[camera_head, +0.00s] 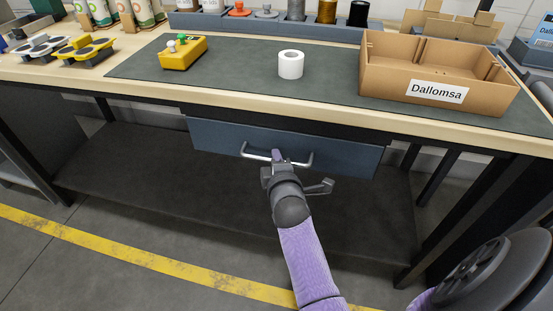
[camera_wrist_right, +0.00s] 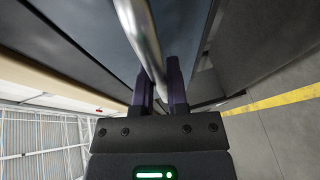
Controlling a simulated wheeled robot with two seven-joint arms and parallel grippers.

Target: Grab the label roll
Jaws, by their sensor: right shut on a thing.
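The white label roll (camera_head: 290,65) stands upright on the dark mat in the middle of the workbench. My right gripper (camera_head: 277,157) is below the bench edge, well apart from the roll, at the metal handle (camera_head: 305,160) of the blue-grey drawer (camera_head: 225,136). In the right wrist view, the handle bar (camera_wrist_right: 139,35) runs between the two dark fingers of my right gripper (camera_wrist_right: 160,88), which are shut on it. The drawer's front sits under the benchtop and its inside is hidden. My left gripper is not in view.
A cardboard box (camera_head: 390,87) labelled "Dallomsa" stands right of the roll. A yellow control box (camera_head: 183,54) stands to its left. A rack (camera_head: 340,30) of spools lines the back. The mat around the roll is clear. A shelf (camera_head: 150,165) lies below.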

